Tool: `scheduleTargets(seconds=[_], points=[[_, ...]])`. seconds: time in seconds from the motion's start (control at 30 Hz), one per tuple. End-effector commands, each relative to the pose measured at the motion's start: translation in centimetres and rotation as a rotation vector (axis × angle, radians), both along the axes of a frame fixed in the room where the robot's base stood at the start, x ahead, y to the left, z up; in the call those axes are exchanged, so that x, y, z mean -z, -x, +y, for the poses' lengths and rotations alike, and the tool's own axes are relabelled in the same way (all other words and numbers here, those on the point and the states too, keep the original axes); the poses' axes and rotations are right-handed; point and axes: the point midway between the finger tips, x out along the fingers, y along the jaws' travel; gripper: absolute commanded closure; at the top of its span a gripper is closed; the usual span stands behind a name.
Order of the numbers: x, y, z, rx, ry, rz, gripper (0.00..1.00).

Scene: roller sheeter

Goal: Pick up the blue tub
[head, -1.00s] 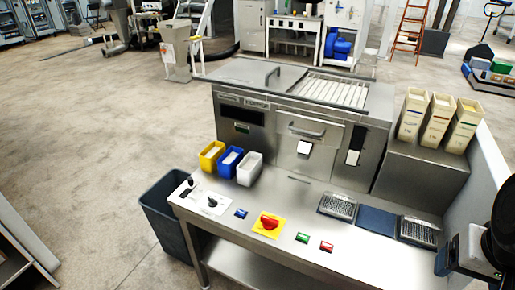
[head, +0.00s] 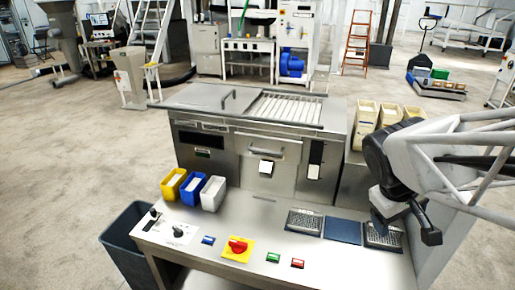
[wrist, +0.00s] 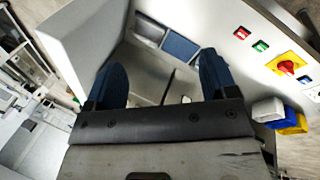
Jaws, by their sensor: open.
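The blue tub (head: 194,190) stands upright on the metal bench, between a yellow tub (head: 173,184) on its left and a white tub (head: 213,194) on its right. In the wrist view the blue tub (wrist: 279,125) shows at the right edge, partly hidden by the white tub. My gripper (head: 408,226) is over the right end of the bench, well to the right of the tubs. In the wrist view my gripper (wrist: 160,82) has its two blue fingers spread wide, with nothing between them.
The bench (head: 262,214) carries a red knob on a yellow plate (head: 237,249), green and red buttons, and keypads. Tall cream bins (head: 366,126) stand at the back right. A dark waste bin (head: 124,238) stands at the bench's left end. The bench middle is clear.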

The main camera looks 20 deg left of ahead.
Motion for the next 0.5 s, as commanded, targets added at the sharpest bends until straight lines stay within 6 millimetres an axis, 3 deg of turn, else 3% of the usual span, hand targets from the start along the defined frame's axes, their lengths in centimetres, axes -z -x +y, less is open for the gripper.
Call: scheduleTargets(seconds=[0.5], points=[[2.5, -11.1, 9.4, -0.506, 0.349, 0.068, 0.21]])
